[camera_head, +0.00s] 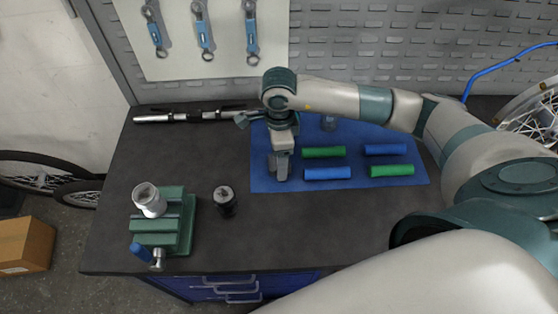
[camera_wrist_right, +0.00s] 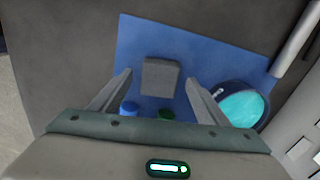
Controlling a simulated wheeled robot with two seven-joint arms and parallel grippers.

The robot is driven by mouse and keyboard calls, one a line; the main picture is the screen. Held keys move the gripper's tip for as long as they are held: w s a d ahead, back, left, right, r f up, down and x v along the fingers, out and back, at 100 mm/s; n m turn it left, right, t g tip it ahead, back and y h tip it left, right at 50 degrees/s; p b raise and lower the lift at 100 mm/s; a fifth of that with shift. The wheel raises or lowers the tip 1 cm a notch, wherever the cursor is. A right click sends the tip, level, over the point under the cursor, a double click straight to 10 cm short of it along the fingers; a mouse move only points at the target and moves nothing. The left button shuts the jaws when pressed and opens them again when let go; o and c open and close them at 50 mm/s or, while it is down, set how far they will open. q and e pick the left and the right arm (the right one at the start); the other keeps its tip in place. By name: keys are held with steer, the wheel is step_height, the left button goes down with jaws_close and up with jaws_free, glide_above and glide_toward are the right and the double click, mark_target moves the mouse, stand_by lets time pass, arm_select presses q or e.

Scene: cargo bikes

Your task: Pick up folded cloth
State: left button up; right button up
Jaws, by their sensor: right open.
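The folded cloth (camera_wrist_right: 160,77) is a small grey square lying on the blue mat (camera_wrist_right: 220,50) in the right wrist view. My right gripper (camera_wrist_right: 160,80) is open, with one finger on each side of the cloth in that view; I cannot tell how far above it the fingertips are. In the head view my right gripper (camera_head: 279,176) points down over the left part of the mat (camera_head: 400,152), and I cannot clearly make out the cloth there. My left gripper is not in view.
Green (camera_head: 324,152) and blue (camera_head: 327,173) grips lie on the mat, right of the gripper. A round container with cyan inside (camera_wrist_right: 240,104) is near the right finger. A green vise (camera_head: 176,222) and black cylinder (camera_head: 225,200) stand left; the front bench is clear.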

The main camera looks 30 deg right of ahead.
stand_by(0.3)
steer(key=c, duration=1.1)
steer(key=shift+r, duration=0.1)
steer(key=shift+w+r+b, duration=0.1)
steer(key=shift+r+b, duration=0.35)
steer(key=shift+r, duration=0.05)
steer(key=r+b, duration=0.1)
steer(key=s+r, duration=0.1)
steer(key=r, duration=0.1)
steer(key=shift+d+b, duration=0.1)
steer(key=shift+b, duration=0.3)
steer(key=shift+s+d+r+b, duration=0.4)
steer(key=shift+s+r, duration=0.75)
steer(key=shift+s, duration=0.65)
steer(key=shift+s+d+r+b, duration=0.15)
steer(key=shift+s+r+b, duration=0.3)
steer(key=shift+s+r, duration=1)
steer(key=shift+s+d+r+b, duration=0.4)
steer(key=shift+s+r, duration=0.4)
steer(key=shift+s, duration=1.3)
steer(key=shift+o, duration=0.4)
steer(key=shift+a, duration=0.1)
